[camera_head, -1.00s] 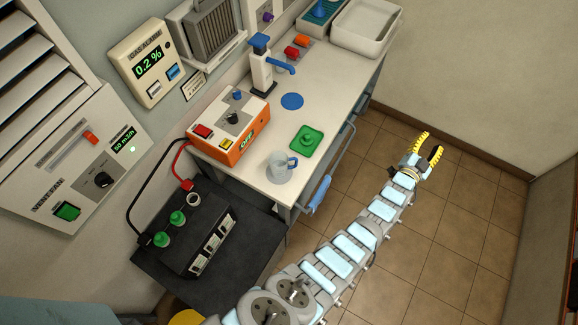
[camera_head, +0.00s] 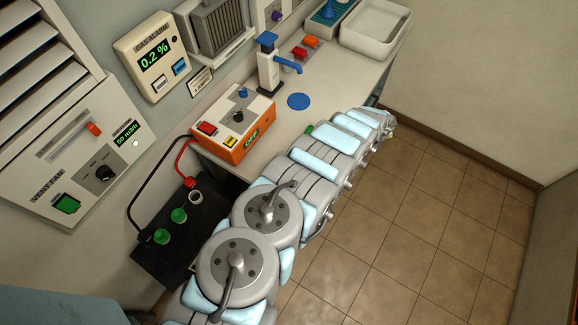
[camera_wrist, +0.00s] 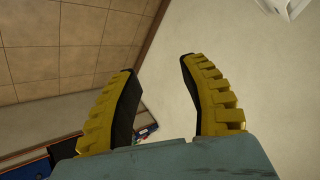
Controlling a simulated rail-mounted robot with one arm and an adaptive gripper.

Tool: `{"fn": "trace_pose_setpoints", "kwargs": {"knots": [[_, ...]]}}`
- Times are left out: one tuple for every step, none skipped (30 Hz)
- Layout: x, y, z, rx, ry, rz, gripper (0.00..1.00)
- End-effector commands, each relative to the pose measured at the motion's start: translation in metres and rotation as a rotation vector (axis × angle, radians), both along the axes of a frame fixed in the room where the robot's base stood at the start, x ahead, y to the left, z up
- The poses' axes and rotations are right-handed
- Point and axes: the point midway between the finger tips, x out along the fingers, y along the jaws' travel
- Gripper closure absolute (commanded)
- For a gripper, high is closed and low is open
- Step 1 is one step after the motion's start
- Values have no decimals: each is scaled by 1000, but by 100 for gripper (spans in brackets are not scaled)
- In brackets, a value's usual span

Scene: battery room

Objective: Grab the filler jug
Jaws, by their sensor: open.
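The filler jug is hidden in the head view now, behind my arm. In the earlier head view it is a pale grey jug with a blue handle, standing on the near part of the bench (camera_head: 288,138). I cannot make it out in the wrist view. My gripper (camera_wrist: 157,67) has yellow ribbed fingers with dark inner faces. They stand apart with nothing between them, in front of a pale wall and tiled floor. The gripper is out of sight in the head view, so its distance from the jug cannot be told.
An orange-fronted charger box (camera_head: 233,130), a blue-topped tap (camera_head: 268,65), a blue disc (camera_head: 299,101) and a white basin (camera_head: 374,27) are on the bench. A green edge (camera_head: 309,130) shows beside my arm. A black battery (camera_head: 190,228) stands below left. Open floor (camera_head: 440,220) lies right.

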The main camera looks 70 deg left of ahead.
Motion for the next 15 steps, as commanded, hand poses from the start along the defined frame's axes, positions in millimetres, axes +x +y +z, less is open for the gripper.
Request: {"fn": "trace_pose_setpoints", "kwargs": {"knots": [[-16,11,3,-7,45,-5,56],[-25,15,3,-14,74,-13,56],[-38,20,3,-26,115,-22,56],[-49,24,4,-33,145,-28,56],[-60,27,5,-41,172,-33,56],[-74,31,6,-55,211,-42,56],[-86,33,8,-65,240,-49,56],[-97,36,9,-75,267,-55,56],[-114,39,11,-90,305,-62,56],[-126,40,13,-102,334,-70,56],[-138,42,15,-113,361,-74,56],[-155,45,19,-129,397,-82,56],[-169,45,20,-145,425,-88,56],[-183,46,23,-159,452,-95,56],[-199,48,28,-176,484,-99,56]]}}
